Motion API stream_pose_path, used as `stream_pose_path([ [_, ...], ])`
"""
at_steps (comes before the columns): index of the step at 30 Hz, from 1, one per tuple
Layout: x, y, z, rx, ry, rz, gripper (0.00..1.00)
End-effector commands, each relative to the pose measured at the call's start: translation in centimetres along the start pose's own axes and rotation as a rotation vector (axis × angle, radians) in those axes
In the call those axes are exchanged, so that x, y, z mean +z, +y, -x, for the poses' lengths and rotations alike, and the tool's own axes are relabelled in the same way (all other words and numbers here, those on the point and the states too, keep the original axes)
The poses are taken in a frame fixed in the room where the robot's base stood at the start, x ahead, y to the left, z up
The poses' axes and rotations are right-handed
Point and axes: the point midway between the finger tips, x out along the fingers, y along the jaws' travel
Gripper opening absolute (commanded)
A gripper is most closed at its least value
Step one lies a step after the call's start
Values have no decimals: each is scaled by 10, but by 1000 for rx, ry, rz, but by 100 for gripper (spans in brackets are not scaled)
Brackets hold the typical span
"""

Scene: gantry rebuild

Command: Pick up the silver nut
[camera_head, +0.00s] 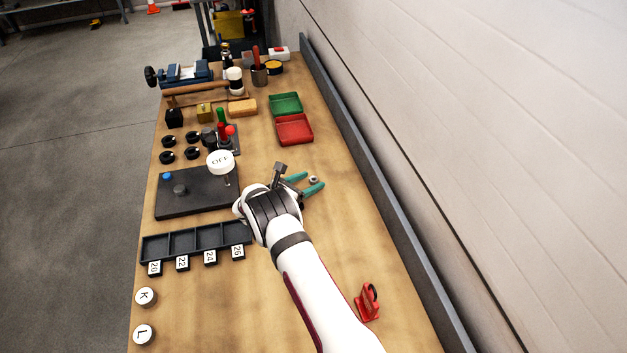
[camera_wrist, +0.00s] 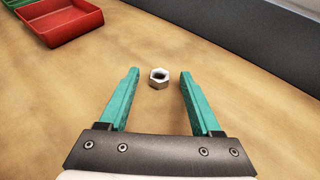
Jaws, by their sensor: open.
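The silver nut (camera_wrist: 159,78) lies on the wooden bench, a small hexagonal piece with a dark hole. In the wrist view it sits just beyond and roughly midway between the two teal fingertips of my gripper (camera_wrist: 160,72). Nothing is between the fingers, and they are spread wide open. In the head view the nut (camera_head: 313,180) shows as a small grey spot near the fingertips of my gripper (camera_head: 313,182). How high the fingertips are above the bench is hard to tell.
A red tray (camera_head: 294,130) and a green tray (camera_head: 285,104) sit beyond the nut. A dark raised edge (camera_head: 372,180) runs along the right side by the wall. A red bracket-like part (camera_head: 367,303) stands nearer on the right. Bench around the nut is clear.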

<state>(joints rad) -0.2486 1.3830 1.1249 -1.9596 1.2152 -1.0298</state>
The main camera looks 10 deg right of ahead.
Motion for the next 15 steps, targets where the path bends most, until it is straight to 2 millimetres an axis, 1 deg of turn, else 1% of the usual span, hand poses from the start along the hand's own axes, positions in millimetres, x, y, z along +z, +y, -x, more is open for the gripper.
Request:
stream_pose_path([
  [2,0,0,0,0,0,0,65],
  [3,0,0,0,0,0,0,61],
  [5,0,0,1,0,0,0,51],
  [6,0,0,1,0,0,0,43],
  [8,0,0,1,0,0,0,33],
  [9,0,0,1,0,0,0,25],
  [13,0,0,1,0,0,0,2],
  [14,0,0,1,0,0,0,0],
  [15,0,0,1,0,0,0,0],
])
